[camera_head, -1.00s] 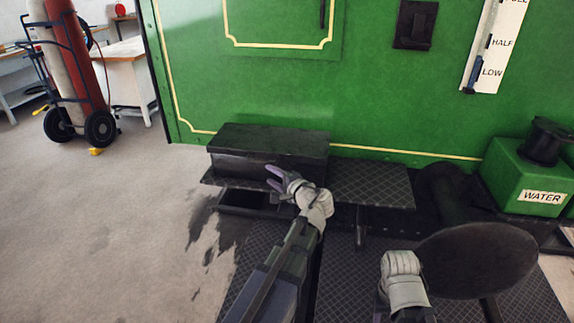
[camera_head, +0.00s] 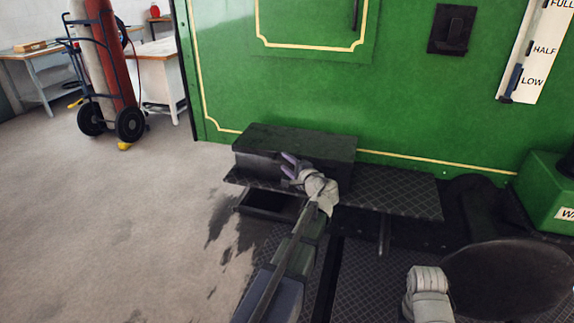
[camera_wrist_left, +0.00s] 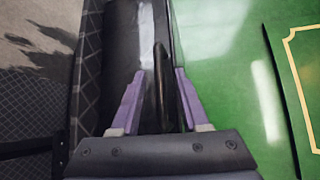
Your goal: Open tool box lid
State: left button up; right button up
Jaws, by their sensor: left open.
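The tool box is a long black box (camera_head: 295,145) with its lid closed, on a dark tread-plate step against the green panel. In the head view my left gripper (camera_head: 289,167) is at the box's front face, fingers pointing to the box. In the left wrist view the open purple fingers (camera_wrist_left: 157,98) stand on both sides of a dark curved bar, perhaps a handle (camera_wrist_left: 158,75), on the dark box (camera_wrist_left: 122,40). I cannot tell whether they touch it. My right gripper's wrist (camera_head: 428,292) shows low at the right; its fingers are hidden.
The tread-plate step (camera_head: 395,190) continues to the right of the box. A dark round plate (camera_head: 510,280) is beside my right wrist. A green water box (camera_head: 548,190) stands at the right edge. A gas-bottle trolley (camera_head: 108,75) stands at the back left, with open floor before it.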

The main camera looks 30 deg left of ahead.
pick_arm(q)
grip_shut()
dwell(0.4)
dwell(1.1)
